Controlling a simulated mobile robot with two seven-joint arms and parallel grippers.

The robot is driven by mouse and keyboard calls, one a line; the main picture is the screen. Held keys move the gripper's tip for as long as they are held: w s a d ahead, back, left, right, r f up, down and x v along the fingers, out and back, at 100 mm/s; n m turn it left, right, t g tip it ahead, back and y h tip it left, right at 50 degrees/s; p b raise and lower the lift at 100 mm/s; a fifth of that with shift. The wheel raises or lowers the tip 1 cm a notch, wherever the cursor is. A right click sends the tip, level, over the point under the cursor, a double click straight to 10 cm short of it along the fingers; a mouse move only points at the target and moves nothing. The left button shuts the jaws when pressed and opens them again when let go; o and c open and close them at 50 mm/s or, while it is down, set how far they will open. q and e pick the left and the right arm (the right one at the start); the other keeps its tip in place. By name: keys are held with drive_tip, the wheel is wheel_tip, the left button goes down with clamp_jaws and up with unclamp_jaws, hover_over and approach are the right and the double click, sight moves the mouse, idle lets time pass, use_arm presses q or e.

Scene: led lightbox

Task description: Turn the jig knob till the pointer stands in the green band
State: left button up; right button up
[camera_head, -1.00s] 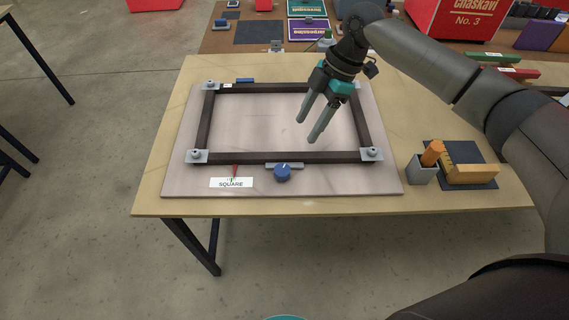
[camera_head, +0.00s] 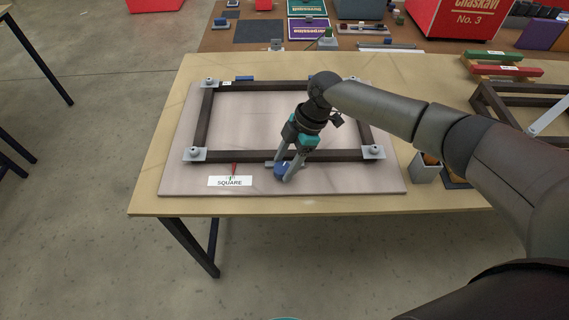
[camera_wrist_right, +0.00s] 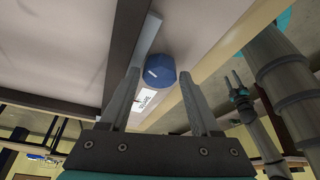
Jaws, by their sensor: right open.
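The blue jig knob (camera_head: 281,171) sits at the front rail of the dark frame (camera_head: 300,157) on the pale board. My right gripper (camera_head: 281,172) is open, with its fingers reaching down at the knob. In the right wrist view the knob (camera_wrist_right: 159,71) with a white mark shows between and beyond the open fingertips (camera_wrist_right: 160,75). Whether the fingers touch it cannot be told. The red pointer (camera_head: 234,168) stands above the white SQUARE label (camera_head: 230,181); a little green shows beside it, but the exact reading is too small to tell. My left gripper is not in view.
Metal corner brackets (camera_head: 373,152) hold the frame's corners. Another dark frame (camera_head: 515,105) lies at the right. The bench's front left is clear.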

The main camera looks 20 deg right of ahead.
drive_tip(key=shift+a+f, duration=0.1)
drive_tip(key=shift+f, duration=0.1)
clamp_jaws()
idle(0.5)
